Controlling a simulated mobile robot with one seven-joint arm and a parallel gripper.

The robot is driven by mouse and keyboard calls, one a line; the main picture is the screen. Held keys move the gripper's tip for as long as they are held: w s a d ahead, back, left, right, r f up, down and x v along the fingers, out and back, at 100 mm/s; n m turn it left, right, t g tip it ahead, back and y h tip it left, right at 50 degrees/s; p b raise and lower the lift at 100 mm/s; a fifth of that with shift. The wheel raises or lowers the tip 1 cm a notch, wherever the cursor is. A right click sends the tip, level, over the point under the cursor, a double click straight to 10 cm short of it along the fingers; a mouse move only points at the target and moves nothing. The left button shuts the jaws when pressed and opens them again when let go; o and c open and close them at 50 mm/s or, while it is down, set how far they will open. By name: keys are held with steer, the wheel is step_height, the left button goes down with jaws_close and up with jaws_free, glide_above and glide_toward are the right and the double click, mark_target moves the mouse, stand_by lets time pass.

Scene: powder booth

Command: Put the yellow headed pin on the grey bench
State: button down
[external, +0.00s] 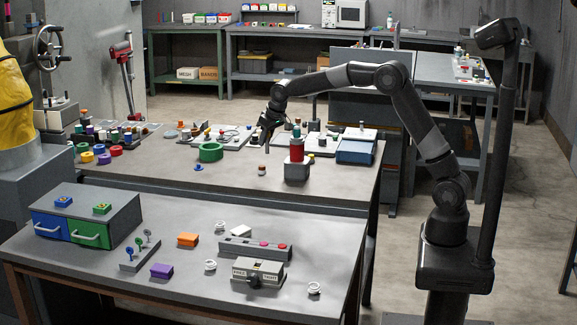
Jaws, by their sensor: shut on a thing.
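My gripper (268,135) is above the middle grey bench (225,178), by the right end of a white tray. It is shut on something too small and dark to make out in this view. I cannot clearly pick out a yellow headed pin. On the front grey bench (320,235), a small grey rack (140,254) holds upright pins with green, blue and dark heads.
The front bench carries a drawer cabinet (125,215), an orange block (188,239) and a switch box (258,272).

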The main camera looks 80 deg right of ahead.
steer(key=d+m, duration=0.1)
steer(key=d, duration=0.6)
steer(key=shift+m+h, duration=0.3)
steer(key=shift+w+a+f, duration=1.15)
steer(key=shift+a+f, duration=0.15)
steer(key=shift+f, duration=0.4)
steer(key=shift+w+a+f, duration=1.1)
steer(key=shift+a+f, duration=0.2)
steer(key=shift+f, duration=0.4)
steer(key=shift+w+a+f, duration=1.15)
steer(key=shift+a+f, duration=0.15)
steer(key=shift+f, duration=0.4)
steer(key=c, duration=1.2)
jaws_free()
steer(key=shift+f, duration=0.15)
steer(key=shift+c, duration=0.2)
